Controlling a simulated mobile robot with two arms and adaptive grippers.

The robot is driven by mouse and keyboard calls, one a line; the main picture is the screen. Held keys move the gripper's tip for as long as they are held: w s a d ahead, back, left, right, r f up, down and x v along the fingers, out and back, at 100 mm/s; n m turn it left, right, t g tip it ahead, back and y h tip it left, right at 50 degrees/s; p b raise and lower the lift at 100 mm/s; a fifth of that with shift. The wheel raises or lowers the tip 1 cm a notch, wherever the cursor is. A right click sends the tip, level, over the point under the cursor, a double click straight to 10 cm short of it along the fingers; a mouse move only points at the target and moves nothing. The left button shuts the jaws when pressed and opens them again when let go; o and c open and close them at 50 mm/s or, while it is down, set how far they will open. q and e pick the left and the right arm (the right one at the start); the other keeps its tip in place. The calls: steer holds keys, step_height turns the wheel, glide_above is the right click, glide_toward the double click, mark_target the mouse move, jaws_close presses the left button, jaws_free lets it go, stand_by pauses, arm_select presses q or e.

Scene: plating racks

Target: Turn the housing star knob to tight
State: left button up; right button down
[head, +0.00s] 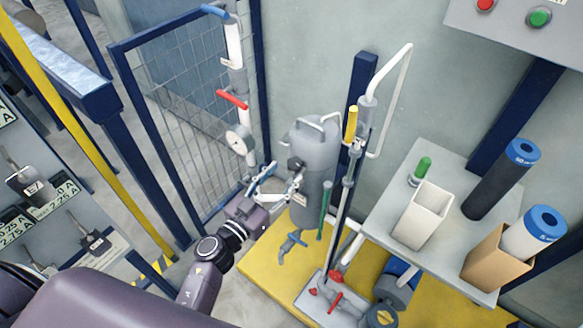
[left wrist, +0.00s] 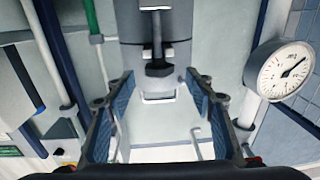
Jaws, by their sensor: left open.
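The grey cylindrical filter housing (head: 314,150) stands upright by the wall, with a handle on its lid. The dark star knob (head: 296,164) is on the housing's side facing my left gripper. In the left wrist view the knob (left wrist: 158,68) shows at the upper middle, on a short stem, in line with the gap between the fingers. My left gripper (head: 283,183) is open and empty, just short of the knob. Its two blue-padded fingers (left wrist: 159,85) stand either side with clear space around the knob; neither visibly touches it. The knob's tightness cannot be told.
A pressure gauge (head: 239,139) on a pipe is close left of the gripper. A red-handled valve (head: 232,99) is above it. A vertical pipe with a yellow handle (head: 351,125) stands right of the housing. A shelf (head: 392,207) holds cartridges and boxes. A yellow platform (head: 272,271) lies below.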

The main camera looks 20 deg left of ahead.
mark_target(288, 167)
arm_select(q)
steer(key=shift+x, duration=1.25)
steer(key=shift+w+d, duration=0.2)
steer(key=shift+w, duration=0.1)
steer(key=c, duration=1.2)
steer(key=shift+o, duration=0.2)
steer(key=shift+a+m+g+h+p, duration=0.25)
steer(key=shift+m+h+p, duration=0.25)
steer(key=shift+h, duration=0.3)
steer(key=shift+w+a+m+g+h+p, duration=0.15)
steer(key=shift+m+g+h+p, duration=0.25)
steer(key=shift+m+h, duration=0.35)
steer(key=m+g+h, duration=0.1)
steer(key=m+h, duration=0.1)
steer(key=shift+w+a+f+g+h+b, duration=0.1)
steer(key=shift+w+a+g+h+b, duration=0.05)
steer(key=shift+g+h+b, duration=0.2)
steer(key=shift+w+a+m+g+h+b, duration=0.1)
steer(key=shift+m+g+h+b, duration=0.4)
steer(key=shift+m+g+h, duration=0.4)
arm_select(e)
steer(key=shift+w+d, duration=0.4)
steer(key=shift+d, duration=0.4)
